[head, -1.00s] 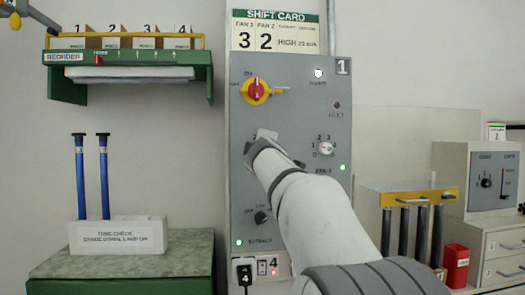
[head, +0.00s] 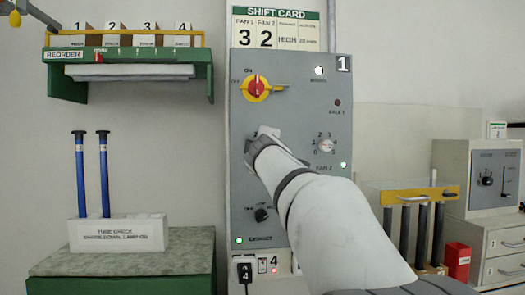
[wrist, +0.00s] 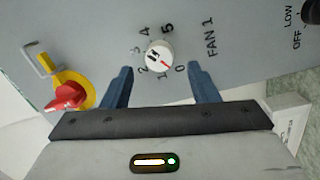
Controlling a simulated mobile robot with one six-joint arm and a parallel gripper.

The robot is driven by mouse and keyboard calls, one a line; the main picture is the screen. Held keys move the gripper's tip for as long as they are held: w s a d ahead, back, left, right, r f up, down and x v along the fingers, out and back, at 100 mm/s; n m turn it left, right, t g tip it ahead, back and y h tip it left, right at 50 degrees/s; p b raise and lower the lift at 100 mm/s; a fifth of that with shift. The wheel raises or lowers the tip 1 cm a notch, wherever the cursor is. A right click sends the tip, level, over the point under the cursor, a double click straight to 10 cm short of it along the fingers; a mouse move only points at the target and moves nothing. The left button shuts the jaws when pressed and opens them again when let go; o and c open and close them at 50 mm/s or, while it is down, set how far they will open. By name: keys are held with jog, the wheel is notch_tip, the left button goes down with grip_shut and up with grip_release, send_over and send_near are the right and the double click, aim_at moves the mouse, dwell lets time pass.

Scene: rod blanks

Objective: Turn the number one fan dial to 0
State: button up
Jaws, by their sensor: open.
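I see no contact with the knob. In the head view my gripper (head: 266,134) is at the grey panel (head: 318,225) and hides the FAN 1 dial.
The FAN 2 dial (head: 326,146) is right of my gripper. A red switch on a yellow plate (head: 257,88) is above it, and a black extract knob (head: 261,215) below. The shift card (head: 275,30) reads FAN 1: 3, FAN 2: 2.

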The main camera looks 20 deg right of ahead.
jog(key=v, duration=0.4)
jog(key=shift+s, duration=0.15)
jog(key=s+a+f+m+g+y+p, duration=0.3)
jog(key=s+a+f+m+g+p, duration=0.2)
jog(key=s+f+p, duration=0.5)
jog(key=s+a+f+m+g+y+p, duration=0.3)
jog(key=s+a+f+m+g+p, duration=0.2)
jog(key=s+a+f+g+p, duration=0.4)
jog(key=s+a+f+p, duration=0.1)
jog(key=s+p, duration=0.4)
jog(key=s, duration=0.3)
jog(key=shift+s+f+m+y+p, duration=0.35)
jog(key=shift+s+m+y+p, duration=0.05)
jog(key=shift+c, duration=0.2)
